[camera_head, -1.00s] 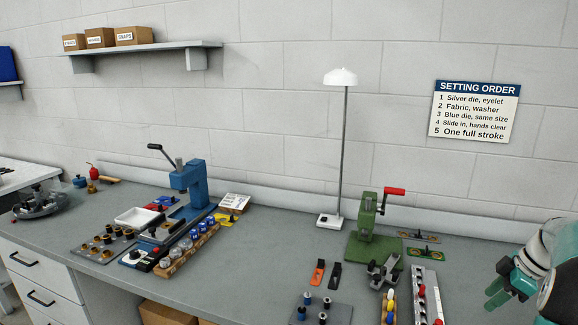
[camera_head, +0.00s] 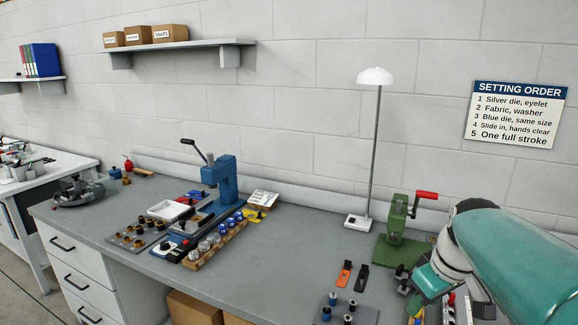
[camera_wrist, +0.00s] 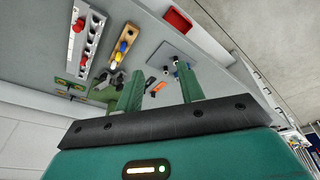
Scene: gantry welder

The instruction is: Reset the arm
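My arm comes in from the right edge of the head view, with its teal link in front of the bench's right part. My gripper (camera_wrist: 160,82) shows in the wrist view as two green fingers standing well apart, with nothing between them. It is open and empty, above the bench top. In the head view its end is low at the right, in front of the green press (camera_head: 396,240), and its fingertips are hard to make out there.
A blue press (camera_head: 221,180) stands on the grey bench (camera_head: 290,235) with dies and trays around it. A lamp (camera_head: 376,78) stands behind. Orange and black tools (camera_head: 345,273) lie near the green press. The bench between the two presses is mostly clear.

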